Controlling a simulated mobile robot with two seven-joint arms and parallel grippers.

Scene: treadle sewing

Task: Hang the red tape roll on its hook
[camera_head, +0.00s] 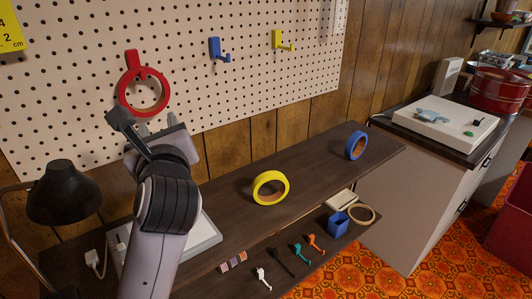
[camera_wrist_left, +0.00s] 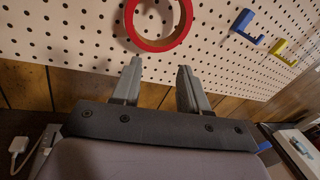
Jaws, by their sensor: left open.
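The red tape roll (camera_head: 123,93) hangs against the pegboard, with the red hook (camera_head: 132,58) at its top. The roll also shows at the top edge of the left wrist view (camera_wrist_left: 131,24), where its upper part is cut off. My left gripper (camera_head: 157,124) is just below the roll. In the left wrist view its two fingers (camera_wrist_left: 160,66) stand apart with nothing between them, and they look clear of the roll. My right gripper is not in view.
A blue hook (camera_head: 215,50) and a yellow hook (camera_head: 280,42) are empty on the pegboard (camera_head: 240,85). A yellow tape roll (camera_head: 258,191) and a blue tape roll (camera_head: 350,146) stand on the dark table (camera_head: 310,165). A black lamp (camera_head: 65,192) is at left.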

